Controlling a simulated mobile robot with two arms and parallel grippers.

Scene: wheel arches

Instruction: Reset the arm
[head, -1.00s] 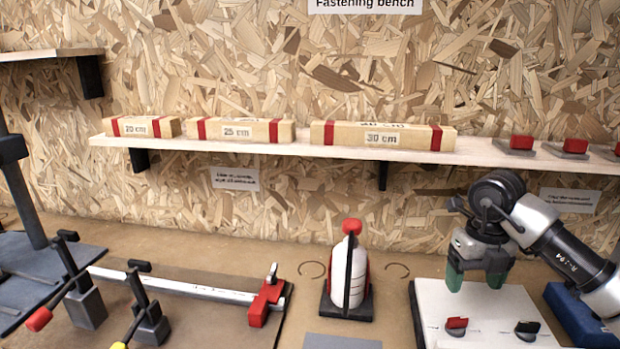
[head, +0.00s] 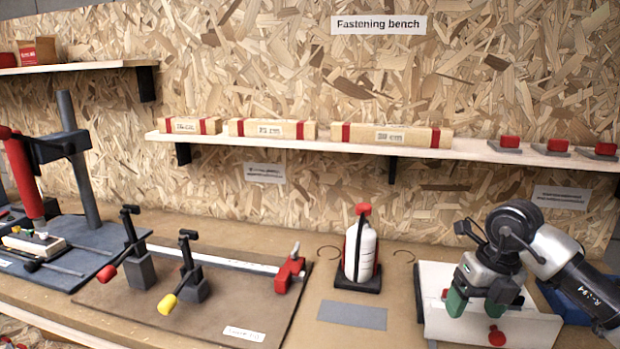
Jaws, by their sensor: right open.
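My right gripper (head: 475,308) has green fingertips and comes in from the right on a grey and black arm. It is open, with nothing seen between its fingers, and hangs over the white board (head: 455,326) at the right of the bench. A red knob (head: 497,336) on that board shows just right of the fingertips. The gripper hides part of the board behind it. My left gripper is not in view.
A white bottle-shaped item (head: 361,252) stands on a black base at the centre. Toggle clamps (head: 190,282) and a rail with a red stop (head: 289,270) are left of it. A shelf (head: 330,144) holds labelled boxes. A grey patch (head: 352,315) is bare.

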